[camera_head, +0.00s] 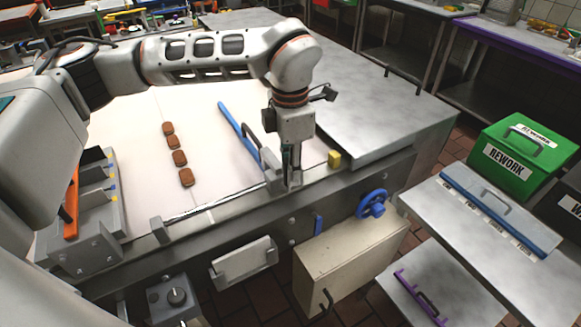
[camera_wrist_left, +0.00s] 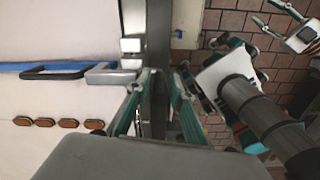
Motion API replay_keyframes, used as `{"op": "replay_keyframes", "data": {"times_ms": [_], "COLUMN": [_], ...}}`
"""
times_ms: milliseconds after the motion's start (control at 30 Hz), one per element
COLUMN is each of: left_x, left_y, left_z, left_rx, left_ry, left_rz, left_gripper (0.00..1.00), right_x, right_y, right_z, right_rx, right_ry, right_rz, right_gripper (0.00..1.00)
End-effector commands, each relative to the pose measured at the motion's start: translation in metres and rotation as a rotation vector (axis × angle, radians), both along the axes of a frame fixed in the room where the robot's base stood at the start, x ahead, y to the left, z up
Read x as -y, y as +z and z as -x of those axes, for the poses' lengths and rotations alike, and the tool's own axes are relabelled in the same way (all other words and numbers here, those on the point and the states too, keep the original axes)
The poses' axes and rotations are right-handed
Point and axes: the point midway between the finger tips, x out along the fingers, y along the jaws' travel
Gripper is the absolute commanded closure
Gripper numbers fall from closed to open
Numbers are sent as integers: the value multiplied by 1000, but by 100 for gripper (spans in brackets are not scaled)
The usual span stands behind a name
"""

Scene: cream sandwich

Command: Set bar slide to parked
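The bar slide is a long blue bar (camera_head: 238,128) lying across the white belt, with a dark handle (camera_head: 262,150) and a grey end block (camera_head: 273,181) at the near rail. In the left wrist view the blue bar (camera_wrist_left: 20,67), handle (camera_wrist_left: 52,72) and grey block (camera_wrist_left: 108,76) lie left of the fingers. My left gripper (camera_head: 292,182) points down over the rail, just right of the grey block. In its wrist view its fingers (camera_wrist_left: 162,76) are apart with nothing seen between them but the rail. Contact with the block is unclear. A gripper-like part, perhaps my right gripper (camera_wrist_left: 298,36), shows at upper right there.
Several brown biscuits (camera_head: 179,158) lie in a row on the belt (camera_head: 130,125). A yellow block (camera_head: 334,159) sits on the rail right of my gripper. A blue handwheel (camera_head: 372,204) and beige box (camera_head: 350,248) are below. A green REWORK bin (camera_head: 525,150) stands at right.

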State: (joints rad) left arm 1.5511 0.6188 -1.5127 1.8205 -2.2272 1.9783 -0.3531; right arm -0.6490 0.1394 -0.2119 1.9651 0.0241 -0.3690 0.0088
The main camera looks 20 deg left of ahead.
Motion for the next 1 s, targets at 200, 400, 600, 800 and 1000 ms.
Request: {"op": "replay_keyframes", "data": {"times_ms": [200, 400, 600, 800, 1000], "left_x": [0, 1, 1, 2, 2], "left_y": [27, 69, 102, 118, 120], "left_z": [-1, -2, -1, -1, -1], "left_rx": [4, 6, 5, 3, 2], "left_ry": [1, 1, 0, -2, -2], "left_rz": [-1, 0, 0, 0, 1], "left_gripper": [78, 78, 78, 78, 78], "right_x": [0, 0, 0, 0, 0], "right_y": [-1, -1, -1, -1, -1], "right_z": [0, 0, 1, 1, 0], "right_rx": [-1, -2, -2, -2, -2], "right_ry": [0, 1, 1, 1, 0], "right_rz": [0, 0, 0, 0, -1], "right_gripper": [60, 60, 60, 60, 60]}}
